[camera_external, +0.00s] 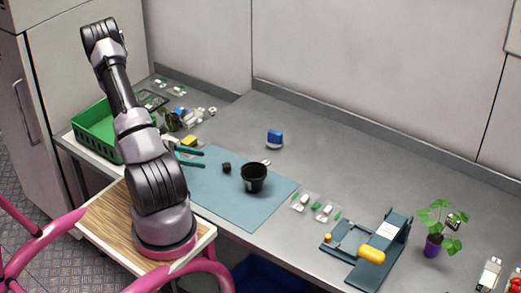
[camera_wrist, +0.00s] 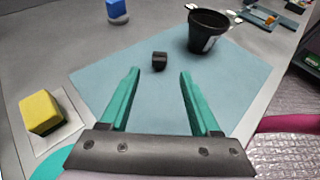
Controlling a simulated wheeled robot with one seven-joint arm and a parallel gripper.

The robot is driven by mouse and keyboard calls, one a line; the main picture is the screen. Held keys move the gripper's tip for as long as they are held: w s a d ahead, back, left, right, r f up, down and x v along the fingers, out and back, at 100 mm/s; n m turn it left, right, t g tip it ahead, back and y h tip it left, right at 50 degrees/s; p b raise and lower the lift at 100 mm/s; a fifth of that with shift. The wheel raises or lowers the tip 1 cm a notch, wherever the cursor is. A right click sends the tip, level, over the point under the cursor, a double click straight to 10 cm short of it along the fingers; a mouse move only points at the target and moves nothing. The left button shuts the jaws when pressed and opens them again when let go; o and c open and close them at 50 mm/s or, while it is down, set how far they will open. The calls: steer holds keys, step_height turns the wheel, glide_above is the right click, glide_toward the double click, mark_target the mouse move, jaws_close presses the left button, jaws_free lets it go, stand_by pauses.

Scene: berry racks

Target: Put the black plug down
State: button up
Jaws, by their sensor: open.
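The black plug (camera_external: 227,168) is a small dark block on the blue mat (camera_external: 222,198). In the wrist view the black plug (camera_wrist: 159,61) rests on the mat (camera_wrist: 100,80), beyond the fingertips and between their lines. My gripper (camera_wrist: 160,72) has two teal fingers spread apart with nothing between them. In the external view my gripper (camera_external: 204,157) is low at the left part of the mat, just left of the plug and apart from it.
A black pot (camera_external: 254,180) stands on the mat to the right of the plug. A yellow block (camera_wrist: 41,112) lies left of my gripper. A blue block (camera_external: 275,136) stands behind the mat. A green crate (camera_external: 92,134) is at the left. The mat's front is clear.

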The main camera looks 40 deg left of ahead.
steer(key=w+a+r+m+g+y, duration=0.1)
steer(key=w+a+r+m+y, duration=0.3)
steer(key=w+r+m+y, duration=0.55)
step_height(320, 180, up, 13)
steer(key=w+m+y, duration=0.2)
steer(key=m+y, duration=0.1)
steer(key=m, duration=0.5)
steer(key=s+d+r+m+g+y, duration=0.1)
steer(key=s+d+r+m, duration=0.7)
steer(key=s+d+r, duration=0.5)
steer(key=s+d+r+m+h, duration=0.1)
steer(key=s+d+m+h, duration=0.1)
steer(key=s+d+m, duration=0.3)
steer(key=shift+s+d+r+m+g, duration=0.3)
steer(key=shift+s+d, duration=0.25)
steer(key=shift+s, duration=0.55)
